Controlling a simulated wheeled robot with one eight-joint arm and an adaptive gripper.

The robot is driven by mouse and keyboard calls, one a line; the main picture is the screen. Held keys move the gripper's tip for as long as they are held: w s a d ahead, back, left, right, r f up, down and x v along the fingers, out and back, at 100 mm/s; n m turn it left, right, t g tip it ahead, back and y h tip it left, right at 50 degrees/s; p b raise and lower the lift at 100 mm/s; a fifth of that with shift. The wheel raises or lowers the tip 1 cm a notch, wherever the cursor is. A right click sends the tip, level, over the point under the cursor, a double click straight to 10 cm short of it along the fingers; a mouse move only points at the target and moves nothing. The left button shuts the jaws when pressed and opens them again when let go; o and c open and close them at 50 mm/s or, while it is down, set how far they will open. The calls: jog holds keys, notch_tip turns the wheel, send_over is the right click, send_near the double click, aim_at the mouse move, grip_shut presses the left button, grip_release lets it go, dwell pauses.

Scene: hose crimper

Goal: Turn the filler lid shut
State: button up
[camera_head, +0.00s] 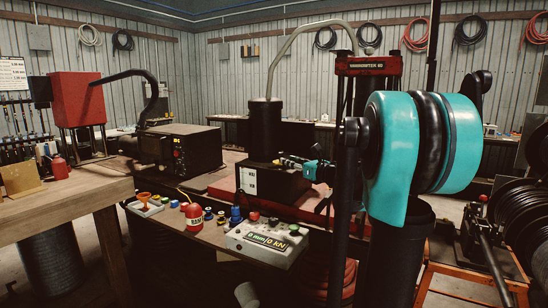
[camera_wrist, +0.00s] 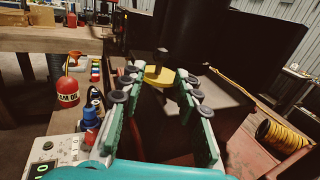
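The yellow filler lid (camera_wrist: 158,76) with a dark upright stub lies in the upper middle of the wrist view, on or close to a dark surface. Its seating cannot be made out. My gripper (camera_wrist: 157,84) has two green fingers with dark round pads, spread apart on either side of the lid in the picture. Contact between fingers and lid does not show. In the head view my gripper (camera_head: 284,161) is small, beside the dark pump box (camera_head: 262,183) below the black cylinder (camera_head: 265,128); the lid cannot be told apart there.
A control box (camera_head: 266,242) with displays, a red oil can (camera_head: 194,219) and an orange funnel (camera_head: 145,197) stand on the low bench to the left. A red press frame (camera_head: 374,65) rises close on the right. A yellow coil (camera_wrist: 281,135) lies right in the wrist view.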

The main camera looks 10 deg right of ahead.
jog(key=x, duration=1)
jog(key=shift+c, duration=0.6)
grip_shut()
